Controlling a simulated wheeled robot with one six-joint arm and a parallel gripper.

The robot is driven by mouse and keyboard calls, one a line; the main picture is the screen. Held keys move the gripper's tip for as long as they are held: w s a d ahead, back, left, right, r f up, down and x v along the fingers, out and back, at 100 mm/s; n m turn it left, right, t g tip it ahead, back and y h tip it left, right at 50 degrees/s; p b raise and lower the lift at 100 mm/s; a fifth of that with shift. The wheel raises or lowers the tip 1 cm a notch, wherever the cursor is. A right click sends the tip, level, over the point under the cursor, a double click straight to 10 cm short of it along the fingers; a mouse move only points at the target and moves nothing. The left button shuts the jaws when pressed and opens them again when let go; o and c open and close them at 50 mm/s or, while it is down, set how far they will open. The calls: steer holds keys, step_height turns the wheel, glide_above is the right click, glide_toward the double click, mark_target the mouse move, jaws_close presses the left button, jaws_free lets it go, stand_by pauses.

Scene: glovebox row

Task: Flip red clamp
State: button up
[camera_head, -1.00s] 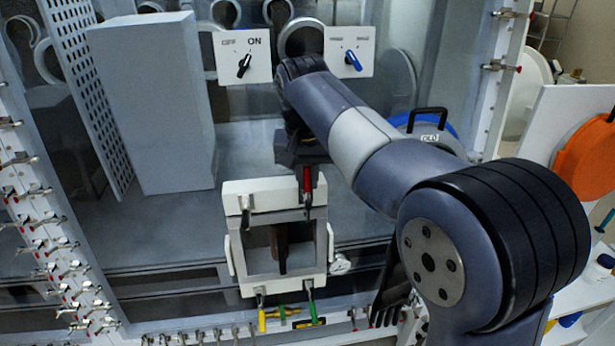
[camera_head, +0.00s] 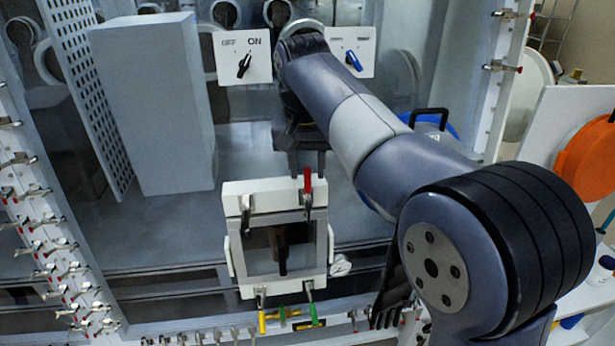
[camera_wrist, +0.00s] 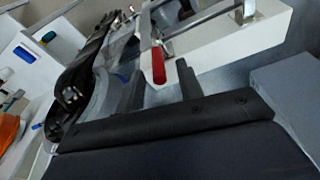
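The red clamp (camera_head: 308,188) sits at the top right corner of the white-framed small door, its red handle standing upright. In the wrist view the red handle (camera_wrist: 158,66) shows between and just beyond my two fingertips. My gripper (camera_head: 307,163) is open above and behind the handle in the head view. In the wrist view my gripper (camera_wrist: 160,82) has its fingers apart, with a gap on both sides of the handle. I see no clear contact.
The white-framed door (camera_head: 236,272) has a black-handled clamp (camera_head: 246,215) at top left, and yellow (camera_head: 262,318) and green (camera_head: 313,312) handles below. A gauge (camera_head: 340,265) is at its right. A grey box (camera_head: 155,110) stands left; switch panels (camera_head: 244,57) are behind.

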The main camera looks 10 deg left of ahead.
mark_target(308, 178)
step_height(308, 178, up, 8)
steer(key=s, duration=0.1)
steer(key=shift+s+f, duration=0.15)
steer(key=shift+f, duration=0.1)
stand_by(0.5)
steer(key=f, duration=0.3)
steer(key=w+f, duration=0.1)
steer(key=f, duration=0.6)
steer(key=shift+w+f, duration=0.35)
steer(key=shift+w, duration=0.05)
steer(key=shift+r, duration=0.2)
